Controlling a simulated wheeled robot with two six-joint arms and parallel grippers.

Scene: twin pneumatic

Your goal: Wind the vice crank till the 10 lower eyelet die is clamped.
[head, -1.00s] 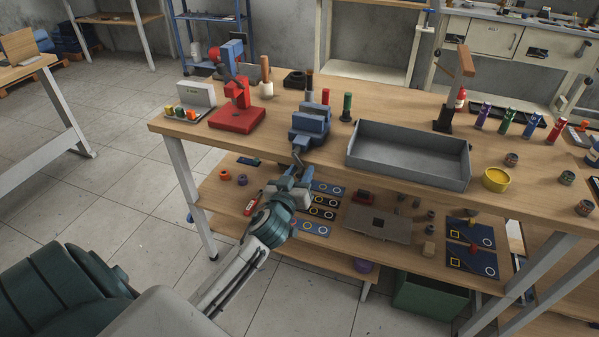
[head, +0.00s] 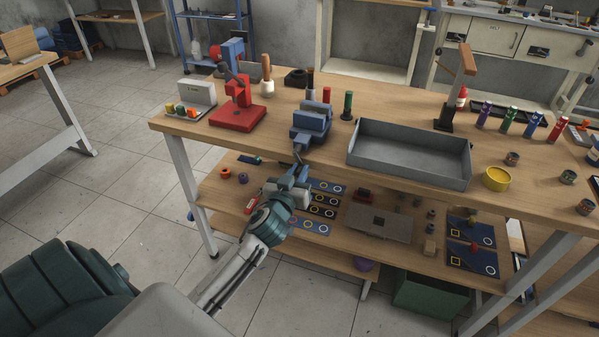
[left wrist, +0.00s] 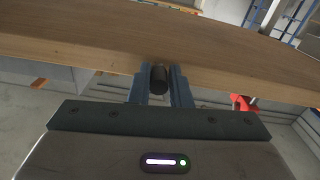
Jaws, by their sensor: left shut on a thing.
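The blue vice (head: 311,122) stands at the front edge of the wooden bench, with its crank (head: 298,153) hanging at the front. My left gripper (head: 299,172) is at the crank, just below and in front of the bench edge. In the left wrist view, its two fingers (left wrist: 160,84) are shut on the dark round crank handle (left wrist: 158,79). A red cylinder (head: 326,95) and a dark one (head: 310,86) show at the vice; I cannot tell which is the lower eyelet die or whether it touches the jaws. My right gripper is not in view.
A grey tray (head: 409,152) stands right of the vice, and a red press (head: 237,110) left of it. A green cylinder (head: 347,105) stands close beside the vice. The lower shelf holds mats and small parts. The bench edge (left wrist: 90,52) is close to my left gripper.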

